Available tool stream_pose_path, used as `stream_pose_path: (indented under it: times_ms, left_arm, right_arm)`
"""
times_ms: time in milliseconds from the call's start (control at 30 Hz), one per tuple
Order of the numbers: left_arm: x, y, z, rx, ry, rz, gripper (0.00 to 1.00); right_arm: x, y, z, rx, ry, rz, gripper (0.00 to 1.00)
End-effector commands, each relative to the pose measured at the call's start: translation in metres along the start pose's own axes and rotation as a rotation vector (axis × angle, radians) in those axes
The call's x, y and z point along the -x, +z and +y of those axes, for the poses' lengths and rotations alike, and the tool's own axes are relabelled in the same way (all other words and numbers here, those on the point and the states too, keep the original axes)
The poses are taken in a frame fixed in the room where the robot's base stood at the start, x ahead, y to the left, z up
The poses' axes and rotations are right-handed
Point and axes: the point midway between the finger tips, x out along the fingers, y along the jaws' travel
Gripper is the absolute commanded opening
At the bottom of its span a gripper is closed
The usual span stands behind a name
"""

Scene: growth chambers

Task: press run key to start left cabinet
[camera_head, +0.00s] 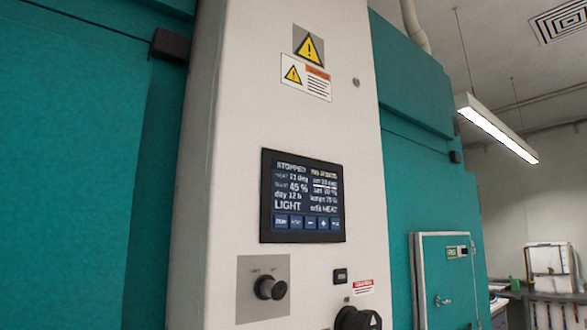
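A dark control screen (302,200) is mounted on a cream column (225,130), near the middle of the head view. Its upper left text reads STOPPED, with temperature, humidity and day lines below it, then LIGHT. The right column ends in "edit HEAT". A row of small blue keys runs along the screen's bottom; the leftmost appears to be the run key (281,222). Teal cabinet panels (70,160) stand left of the column, and more teal panels (410,75) stand right of it. Neither of my grippers is in view, and nothing covers the screen.
Below the screen are a black knob (270,288) on a grey plate, a small black switch (340,275) and a larger black knob (358,319) cut by the lower edge. Yellow warning labels (308,47) sit above. A small teal door (447,280) is at right.

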Motion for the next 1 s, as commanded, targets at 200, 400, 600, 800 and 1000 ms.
stream_pose_path:
  times_ms: [200, 400, 600, 800, 1000]
  left_arm:
    - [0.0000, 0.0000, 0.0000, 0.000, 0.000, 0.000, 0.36]
    - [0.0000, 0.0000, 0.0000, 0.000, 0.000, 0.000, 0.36]
    - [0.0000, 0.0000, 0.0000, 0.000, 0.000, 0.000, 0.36]
    - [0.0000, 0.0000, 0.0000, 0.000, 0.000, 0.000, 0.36]
    - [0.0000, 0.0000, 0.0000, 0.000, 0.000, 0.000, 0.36]
  right_arm:
    - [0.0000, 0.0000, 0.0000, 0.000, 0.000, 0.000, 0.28]
    - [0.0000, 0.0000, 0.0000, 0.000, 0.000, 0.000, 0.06]
    - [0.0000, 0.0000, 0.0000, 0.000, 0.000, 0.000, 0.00]
    - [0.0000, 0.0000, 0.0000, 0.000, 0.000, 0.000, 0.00]
    - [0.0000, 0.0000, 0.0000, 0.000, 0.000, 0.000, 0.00]
